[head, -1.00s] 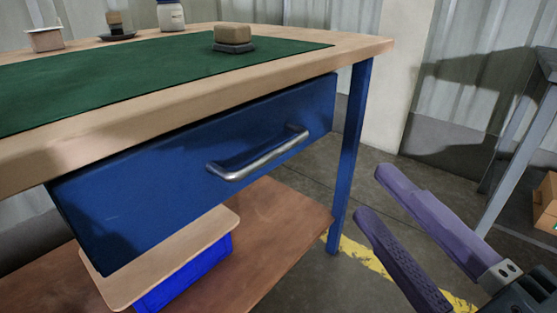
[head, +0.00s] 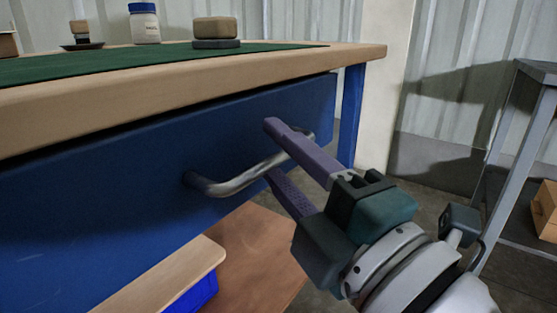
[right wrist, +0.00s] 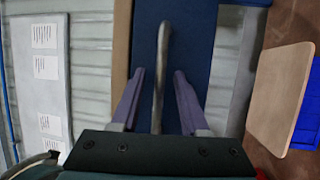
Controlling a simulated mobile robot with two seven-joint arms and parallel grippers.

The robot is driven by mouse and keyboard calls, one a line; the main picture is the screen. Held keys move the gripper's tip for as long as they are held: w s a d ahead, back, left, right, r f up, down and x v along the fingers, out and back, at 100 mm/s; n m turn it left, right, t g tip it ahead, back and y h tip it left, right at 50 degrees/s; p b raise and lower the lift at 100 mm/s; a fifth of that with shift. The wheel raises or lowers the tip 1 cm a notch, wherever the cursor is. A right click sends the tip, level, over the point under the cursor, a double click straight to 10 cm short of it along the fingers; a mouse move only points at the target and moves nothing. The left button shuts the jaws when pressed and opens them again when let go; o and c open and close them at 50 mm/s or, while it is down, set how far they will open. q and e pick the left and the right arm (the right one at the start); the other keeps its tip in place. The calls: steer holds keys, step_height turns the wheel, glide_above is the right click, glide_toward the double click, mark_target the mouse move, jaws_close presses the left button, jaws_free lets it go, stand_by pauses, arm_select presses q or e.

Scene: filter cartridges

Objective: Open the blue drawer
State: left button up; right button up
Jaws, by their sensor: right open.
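The blue drawer (head: 120,175) sits under the workbench top, its front face toward me, and looks shut. Its silver bar handle (head: 236,184) runs across the front. My right gripper (head: 268,150) is open, with one purple finger above the handle and the other below it. In the right wrist view the handle (right wrist: 162,60) runs between the two open fingers (right wrist: 158,78), against the blue drawer front (right wrist: 190,45). I cannot tell whether the fingers touch the handle. My left gripper is not in view.
On the green mat (head: 150,64) stand a sponge-like block (head: 215,28) on a dark base and a white jar (head: 145,25) with a blue lid. Below the drawer are a lower shelf (head: 255,255) and a blue bin (head: 195,293) with a wooden lid. A grey stand (head: 510,150) is at right.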

steer(key=shift+w, duration=0.15)
jaws_close()
stand_by(1.4)
